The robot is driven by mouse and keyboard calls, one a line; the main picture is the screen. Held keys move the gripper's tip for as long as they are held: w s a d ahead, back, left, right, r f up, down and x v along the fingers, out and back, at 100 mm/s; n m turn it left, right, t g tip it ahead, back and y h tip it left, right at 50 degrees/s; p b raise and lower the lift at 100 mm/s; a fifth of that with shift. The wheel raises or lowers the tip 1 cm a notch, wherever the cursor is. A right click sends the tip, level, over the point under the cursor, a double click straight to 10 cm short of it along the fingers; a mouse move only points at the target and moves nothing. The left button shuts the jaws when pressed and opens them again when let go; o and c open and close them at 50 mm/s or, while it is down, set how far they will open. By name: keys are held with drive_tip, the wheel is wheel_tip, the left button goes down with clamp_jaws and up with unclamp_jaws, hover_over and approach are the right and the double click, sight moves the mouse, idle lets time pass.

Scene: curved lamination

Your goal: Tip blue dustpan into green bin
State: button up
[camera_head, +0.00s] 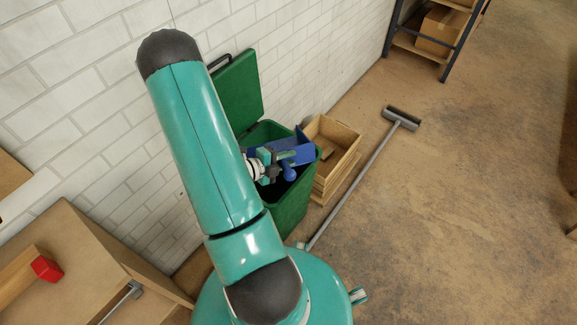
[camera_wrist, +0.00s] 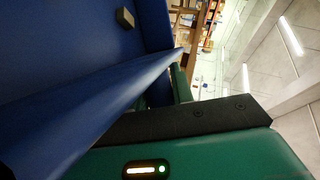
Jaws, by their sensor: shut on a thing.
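The blue dustpan (camera_head: 301,150) is over the mouth of the green bin (camera_head: 291,208) in the head view. My gripper (camera_head: 285,160) is shut on the dustpan and is also over the bin. The dustpan fills the left of the wrist view (camera_wrist: 65,65) at a tilt. A small dark block (camera_wrist: 125,17) shows against its blue surface; I cannot tell if it is loose. The bin's green lid (camera_head: 238,95) stands open against the wall. My arm hides the bin's left side, and its inside is mostly dark.
A wooden crate (camera_head: 338,160) stands right beside the bin. A long-handled broom (camera_head: 362,180) lies on the floor to the right. A shelf (camera_head: 420,57) with boxes is at the back. A wooden bench (camera_head: 75,245) with a red block (camera_head: 46,268) is at lower left. The right floor is clear.

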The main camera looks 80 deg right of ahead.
drive_tip(key=shift+w+d+r+n+g+y, duration=0.1)
drive_tip(key=shift+w+d+r+n+y, duration=0.25)
drive_tip(key=shift+d, duration=0.35)
drive_tip(key=shift+w+d+r+n+g+y, duration=0.1)
drive_tip(key=shift+w+d+r+n+y, duration=0.1)
drive_tip(key=shift+w+d+r+n, duration=0.3)
drive_tip(key=shift+w+d+r+n+g+y, duration=0.1)
drive_tip(key=shift+w+d+r+n+y, duration=0.15)
drive_tip(key=shift+w+d+n, duration=0.45)
drive_tip(key=shift+s+d, duration=0.15)
drive_tip(key=shift+m, duration=0.25)
idle(0.5)
wheel_tip(320, 180, up, 10)
drive_tip(key=m+h, duration=0.3)
drive_tip(key=m, duration=0.2)
drive_tip(key=shift+m+t, duration=0.4)
